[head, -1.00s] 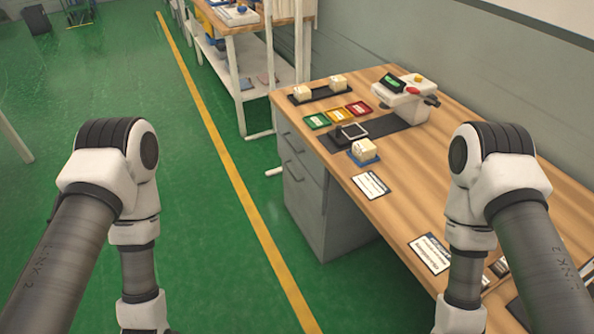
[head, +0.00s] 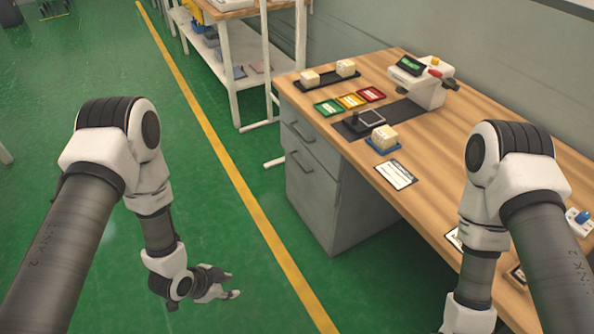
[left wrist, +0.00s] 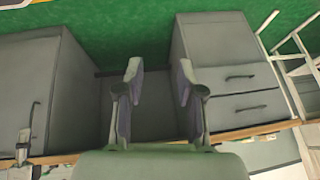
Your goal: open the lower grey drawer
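The grey drawer cabinet stands under the near-left end of the wooden desk. In the head view its lower grey drawer (head: 308,190) is closed, with a dark bar handle, below the closed upper drawer (head: 300,128). In the left wrist view, which looks upside down, the lower drawer (left wrist: 215,80) is at the right, above the upper drawer (left wrist: 225,112). My left gripper (head: 234,284) is open and empty over the green floor, left of the cabinet and apart from it. Its spread fingers (left wrist: 160,82) show in the left wrist view. My right gripper is out of view.
The desk (head: 440,145) carries coloured cards, a small machine (head: 425,80) and blocks. A white shelf rack (head: 235,70) stands behind it. Another grey cabinet (left wrist: 30,80) shows at left in the left wrist view. The floor left of the drawers is clear.

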